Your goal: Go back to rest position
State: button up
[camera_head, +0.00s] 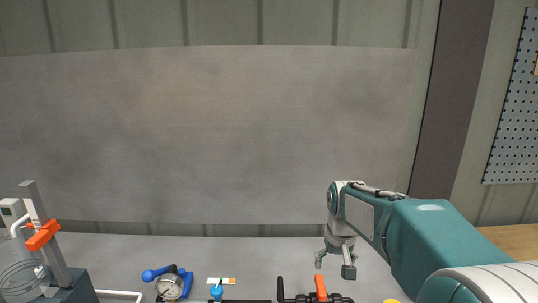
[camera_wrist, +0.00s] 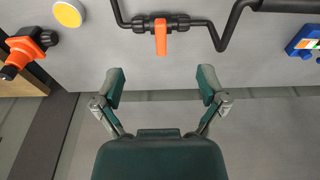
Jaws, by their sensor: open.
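My gripper (camera_head: 335,263) hangs at the end of my teal and white arm, over the right part of the grey bench in the head view. In the wrist view my gripper (camera_wrist: 161,88) is open, its two fingers wide apart with nothing between them. Beyond the fingers, apart from them, is a black pipe with an orange-handled valve (camera_wrist: 160,38). The same orange handle shows at the bottom of the head view (camera_head: 321,288).
A blue-handled gauge (camera_head: 169,287) and a blue valve (camera_head: 216,292) stand left of centre. A grey post with an orange clamp (camera_head: 43,235) is at far left. A yellow disc (camera_wrist: 67,14) and an orange-black fitting (camera_wrist: 27,50) lie near the wooden edge. A plain panel (camera_head: 200,135) stands behind.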

jog(key=s+r+t, duration=0.3)
jog(key=s, duration=2.2)
jog(key=shift+s+t, duration=0.15)
jog(key=shift+t, duration=0.25)
